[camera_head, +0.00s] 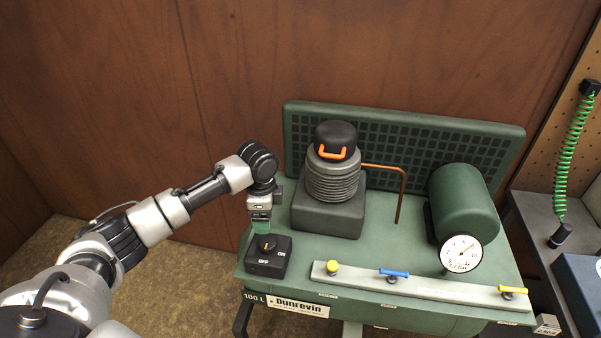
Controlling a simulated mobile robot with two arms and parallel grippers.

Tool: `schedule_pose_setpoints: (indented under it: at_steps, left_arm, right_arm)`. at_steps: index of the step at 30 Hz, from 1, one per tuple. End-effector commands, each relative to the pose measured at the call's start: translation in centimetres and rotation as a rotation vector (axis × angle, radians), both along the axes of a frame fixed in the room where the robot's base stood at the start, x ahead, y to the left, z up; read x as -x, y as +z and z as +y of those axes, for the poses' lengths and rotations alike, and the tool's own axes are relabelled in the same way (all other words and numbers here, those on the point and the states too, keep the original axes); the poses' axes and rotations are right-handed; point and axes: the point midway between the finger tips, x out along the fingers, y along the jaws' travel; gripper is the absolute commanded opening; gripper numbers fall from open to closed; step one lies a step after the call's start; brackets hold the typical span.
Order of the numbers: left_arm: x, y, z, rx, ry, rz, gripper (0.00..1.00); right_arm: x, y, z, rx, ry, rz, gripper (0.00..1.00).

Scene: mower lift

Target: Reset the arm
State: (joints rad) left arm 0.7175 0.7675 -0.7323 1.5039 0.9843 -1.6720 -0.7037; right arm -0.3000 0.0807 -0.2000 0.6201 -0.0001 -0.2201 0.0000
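My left arm reaches in from the left, and its gripper (260,228) points down over the black switch box (268,262) at the left end of the green compressor. My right gripper is not in view.
The green compressor (390,255) carries a ribbed cylinder (333,180), a green tank, a gauge (461,253), a copper pipe and a rail with blue and yellow valve handles. A grey bench with a green coiled hose stands right. A wooden wall is behind.

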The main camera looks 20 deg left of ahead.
Motion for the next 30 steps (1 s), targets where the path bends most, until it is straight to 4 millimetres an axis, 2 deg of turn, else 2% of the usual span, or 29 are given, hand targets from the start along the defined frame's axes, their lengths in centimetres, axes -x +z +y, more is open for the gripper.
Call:
schedule_pose_setpoints:
  at_steps: [5,8,11,15,19,21,24,30]
  left_arm:
    - [0.2,-0.3,-0.3,0.001,-0.002,0.001,0.76]
    - [1.3,-1.7,-2.2,0.011,-0.008,-0.003,0.76]
    - [3.8,-4.2,-5.9,0.039,-0.003,-0.019,0.76]
    - [9.1,-7.0,-11.7,0.11,0.076,-0.073,0.76]
    - [14.2,-7.7,-15.0,0.183,0.236,-0.129,0.76]
    - [16.5,-7.6,-15.7,0.211,0.341,-0.155,0.76]
    - [19.1,-7.2,-15.7,0.227,0.474,-0.183,0.76]
    - [22.7,-6.2,-14.8,0.227,0.681,-0.22,0.76]
  right_arm:
    - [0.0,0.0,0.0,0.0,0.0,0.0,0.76]
    - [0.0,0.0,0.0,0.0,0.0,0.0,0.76]
    - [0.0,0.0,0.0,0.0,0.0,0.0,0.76]
    - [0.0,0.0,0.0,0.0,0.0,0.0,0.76]
    - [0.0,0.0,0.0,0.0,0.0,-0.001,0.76]
    - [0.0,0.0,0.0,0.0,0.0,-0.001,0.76]
    - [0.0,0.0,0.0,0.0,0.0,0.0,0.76]
    - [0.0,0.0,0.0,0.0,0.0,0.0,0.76]
